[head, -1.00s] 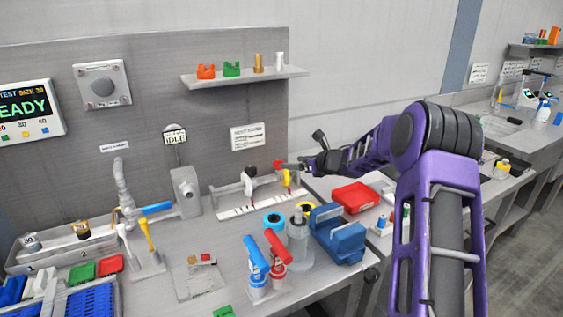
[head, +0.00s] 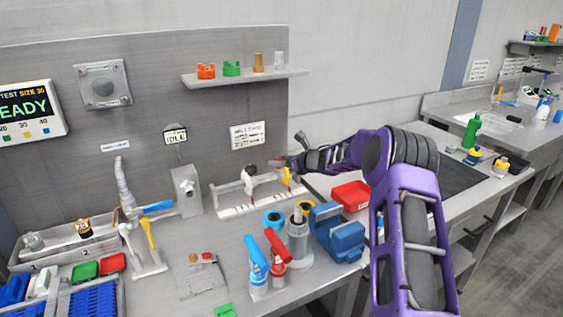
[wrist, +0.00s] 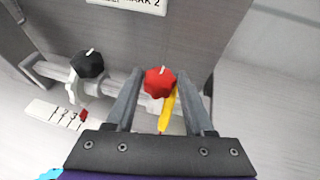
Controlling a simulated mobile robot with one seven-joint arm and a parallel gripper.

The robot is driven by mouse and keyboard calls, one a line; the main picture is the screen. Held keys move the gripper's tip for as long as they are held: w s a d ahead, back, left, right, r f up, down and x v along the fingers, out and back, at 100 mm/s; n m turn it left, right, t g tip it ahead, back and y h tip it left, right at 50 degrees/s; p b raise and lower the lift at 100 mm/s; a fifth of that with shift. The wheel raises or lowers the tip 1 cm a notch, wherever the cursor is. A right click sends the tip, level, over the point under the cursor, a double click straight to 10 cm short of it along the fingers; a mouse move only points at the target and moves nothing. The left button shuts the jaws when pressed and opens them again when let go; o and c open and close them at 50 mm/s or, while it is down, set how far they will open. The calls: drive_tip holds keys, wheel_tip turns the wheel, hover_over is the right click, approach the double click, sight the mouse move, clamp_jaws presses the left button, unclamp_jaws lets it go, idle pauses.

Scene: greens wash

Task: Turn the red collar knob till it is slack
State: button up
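The red collar knob (wrist: 159,82) is a lobed red cap with a small pale mark on top. In the wrist view it sits between the two fingers of my gripper (wrist: 158,88). The fingers stand apart on either side, with a gap visible at each side of the knob. A yellow lever (wrist: 168,108) hangs beside and below the knob. In the head view my gripper (head: 287,163) is at the right end of the white fixture (head: 243,187), where it largely hides the knob.
A black knob (wrist: 87,64) stands left of the red one on the same rail. A numbered white strip (wrist: 62,116) lies in front. A red tray (head: 350,195) and a blue device (head: 338,234) stand nearby on the bench, close below my arm.

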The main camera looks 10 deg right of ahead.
clamp_jaws()
drive_tip(key=b, duration=0.2)
drive_tip(key=shift+f+b, duration=0.25)
drive_tip(key=shift+b, duration=0.05)
drive_tip(key=shift+m+t+h+b, duration=0.4)
drive_tip(key=shift+b, duration=0.2)
drive_tip(key=shift+a+r+m+h+b, duration=0.15)
drive_tip(key=shift+m+h+b, duration=0.25)
drive_tip(key=shift+b, duration=0.7)
drive_tip(key=shift+r, duration=0.1)
drive_tip(key=o, duration=0.5)
unclamp_jaws()
drive_tip(key=shift+s, duration=0.2)
drive_tip(key=b+v, duration=0.1)
drive_tip(key=v, duration=1.6)
drive_tip(key=shift+s, duration=0.15)
